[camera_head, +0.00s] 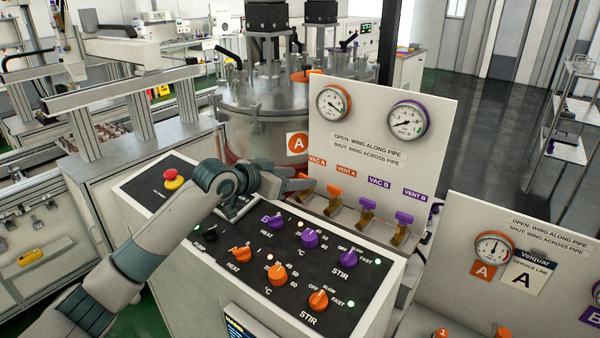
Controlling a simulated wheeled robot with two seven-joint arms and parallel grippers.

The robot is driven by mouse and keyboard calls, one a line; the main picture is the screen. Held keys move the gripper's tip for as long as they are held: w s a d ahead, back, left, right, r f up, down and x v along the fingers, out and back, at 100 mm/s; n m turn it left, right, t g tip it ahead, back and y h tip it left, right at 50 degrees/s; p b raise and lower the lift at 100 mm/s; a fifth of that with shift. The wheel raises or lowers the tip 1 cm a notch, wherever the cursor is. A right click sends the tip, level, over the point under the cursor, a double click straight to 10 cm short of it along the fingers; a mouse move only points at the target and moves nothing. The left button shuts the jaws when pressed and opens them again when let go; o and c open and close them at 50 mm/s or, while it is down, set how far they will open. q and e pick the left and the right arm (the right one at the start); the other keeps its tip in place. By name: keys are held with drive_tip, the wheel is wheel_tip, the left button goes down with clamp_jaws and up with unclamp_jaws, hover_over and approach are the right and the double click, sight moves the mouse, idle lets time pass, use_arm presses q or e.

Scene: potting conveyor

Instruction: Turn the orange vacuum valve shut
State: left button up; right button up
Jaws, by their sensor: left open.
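The orange VAC A valve is at the left end of a row of brass valves below the white gauge panel (340,118). My left gripper (300,182) is at this valve, with its open fingers around or just beside the orange wing; I cannot tell if they touch. The gripper hides most of the wing, so its angle cannot be read. The orange VENT A valve (334,191) is just to the right. My right gripper is not in view.
Purple VAC B (367,204) and VENT B (403,217) valves stand further right. Orange and purple knobs (278,274) and a red emergency button (172,178) stick up from the black control panel. A steel vessel (258,120) is behind.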

use_arm(q)
drive_tip(key=shift+w+d+f, duration=0.2)
drive_tip(key=shift+w+d, duration=0.25)
drive_tip(key=shift+w+d+f, duration=0.1)
drive_tip(key=shift+f, duration=0.05)
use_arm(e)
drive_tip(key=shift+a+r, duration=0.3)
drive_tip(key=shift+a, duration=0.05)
use_arm(q)
drive_tip(key=c, duration=1.1)
drive_tip(key=shift+o, duration=0.3)
drive_tip(key=shift+d+n+t+y+p, duration=0.15)
drive_tip(key=shift+n+t+y+p, duration=0.3)
drive_tip(key=shift+p, duration=0.55)
drive_tip(key=shift+n+y+p, duration=0.25)
drive_tip(key=shift+y+p, duration=0.05)
drive_tip(key=shift+y, duration=0.05)
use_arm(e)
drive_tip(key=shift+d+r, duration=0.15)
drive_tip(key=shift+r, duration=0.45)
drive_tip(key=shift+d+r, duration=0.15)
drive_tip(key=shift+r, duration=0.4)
use_arm(q)
drive_tip(key=o, duration=1)
drive_tip(key=shift+o, duration=0.2)
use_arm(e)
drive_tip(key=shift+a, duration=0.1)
